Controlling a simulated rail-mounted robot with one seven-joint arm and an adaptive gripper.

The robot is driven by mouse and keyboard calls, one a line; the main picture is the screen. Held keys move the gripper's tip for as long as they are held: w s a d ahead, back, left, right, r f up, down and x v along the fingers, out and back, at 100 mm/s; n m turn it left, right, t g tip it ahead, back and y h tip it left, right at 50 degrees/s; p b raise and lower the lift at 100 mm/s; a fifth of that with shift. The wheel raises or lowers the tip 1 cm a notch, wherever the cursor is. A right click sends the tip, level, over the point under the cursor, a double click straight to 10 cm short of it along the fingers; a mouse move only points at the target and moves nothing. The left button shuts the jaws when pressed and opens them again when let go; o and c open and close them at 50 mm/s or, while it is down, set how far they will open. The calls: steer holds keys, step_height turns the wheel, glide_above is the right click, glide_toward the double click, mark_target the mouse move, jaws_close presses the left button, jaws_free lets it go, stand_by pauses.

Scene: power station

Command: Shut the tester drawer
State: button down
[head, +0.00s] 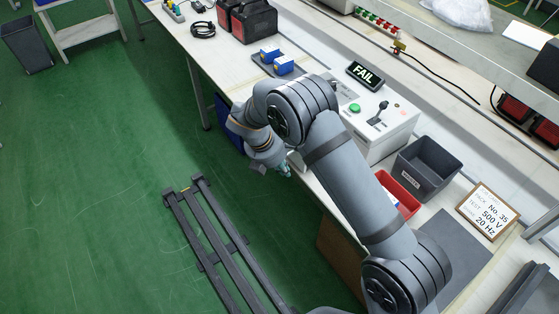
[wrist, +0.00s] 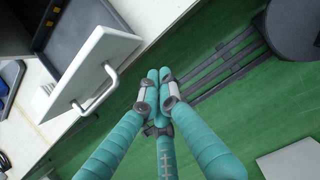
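The tester (head: 391,133) is a white box on the bench with a FAIL display (head: 365,75), a green button and a black lever. In the wrist view its drawer (wrist: 92,72) stands open at the upper left. The drawer has a white front panel with a pale bar handle (wrist: 97,91) and a dark tray behind it. In the head view my arm mostly hides the drawer. My gripper (wrist: 158,76) has teal fingers with their tips together and nothing between them. It is to the right of the handle in the wrist view, apart from it, over the green floor.
A dark grey bin (head: 427,168) and a red bin (head: 396,194) stand right of the tester. A framed sign (head: 487,211) lies further right. Blue parts on a dark holder (head: 274,62) sit left of the tester. A dark rail (head: 215,245) runs along the floor.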

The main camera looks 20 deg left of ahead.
mark_target(297, 166)
steer(key=shift+w+d+f+p, duration=0.3)
steer(key=shift+w+d, duration=0.2)
steer(key=shift+w, duration=0.15)
steer(key=shift+w+d+f+p, duration=0.25)
steer(key=shift+w+d, duration=0.2)
steer(key=shift+w, duration=0.15)
steer(key=shift+w+d+f+p, duration=0.3)
steer(key=shift+w+d, duration=0.2)
steer(key=shift+w, duration=0.15)
steer(key=shift+r, duration=0.1)
